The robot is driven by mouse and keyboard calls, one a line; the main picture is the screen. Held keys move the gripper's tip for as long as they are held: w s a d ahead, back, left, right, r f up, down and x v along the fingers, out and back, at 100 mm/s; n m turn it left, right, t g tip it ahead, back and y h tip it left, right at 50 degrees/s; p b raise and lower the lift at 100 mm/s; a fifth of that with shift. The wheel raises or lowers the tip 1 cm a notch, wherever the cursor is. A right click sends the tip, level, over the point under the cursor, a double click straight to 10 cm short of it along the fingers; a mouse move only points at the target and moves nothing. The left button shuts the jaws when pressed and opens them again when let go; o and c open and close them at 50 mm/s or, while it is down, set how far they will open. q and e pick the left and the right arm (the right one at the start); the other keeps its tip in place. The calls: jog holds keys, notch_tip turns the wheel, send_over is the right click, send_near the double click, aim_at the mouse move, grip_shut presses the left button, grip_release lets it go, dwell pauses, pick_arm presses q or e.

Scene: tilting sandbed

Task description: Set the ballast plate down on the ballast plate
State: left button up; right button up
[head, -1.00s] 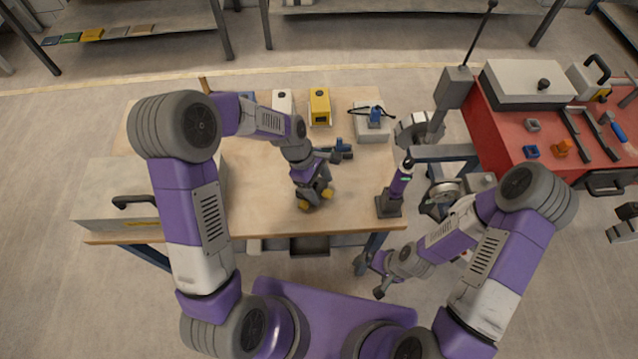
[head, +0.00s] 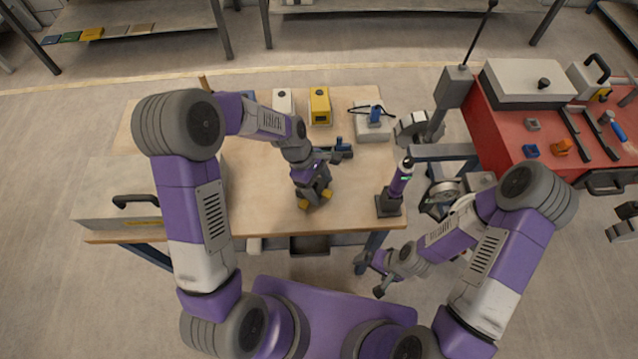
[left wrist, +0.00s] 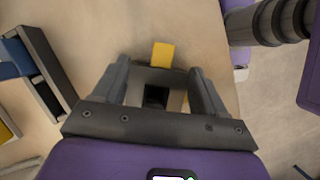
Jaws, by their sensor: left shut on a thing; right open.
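My left gripper (head: 314,194) is low over the wooden table near its front edge. In the left wrist view its two grey fingers (left wrist: 160,88) are shut on a grey ballast plate (left wrist: 150,76) with a dark square in its middle. A yellow block (left wrist: 162,55) shows at the far side of the plate, and more yellow shows beside the right finger. In the head view yellow ends show below the gripper. I cannot tell a second ballast plate apart under the held one, or whether they touch. My right gripper (head: 370,279) is open and empty, off the table's front right.
A purple-and-black upright device (head: 396,190) stands to the right. A yellow box (head: 320,106) stands at the back. A red bench (head: 510,130) is at the right.

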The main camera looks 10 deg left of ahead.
pick_arm(q)
jog(key=shift+f, duration=0.15)
dwell(0.3)
jog(key=o, duration=1.1)
notch_tip(320, 180, up, 8)
jog(key=p, duration=0.7)
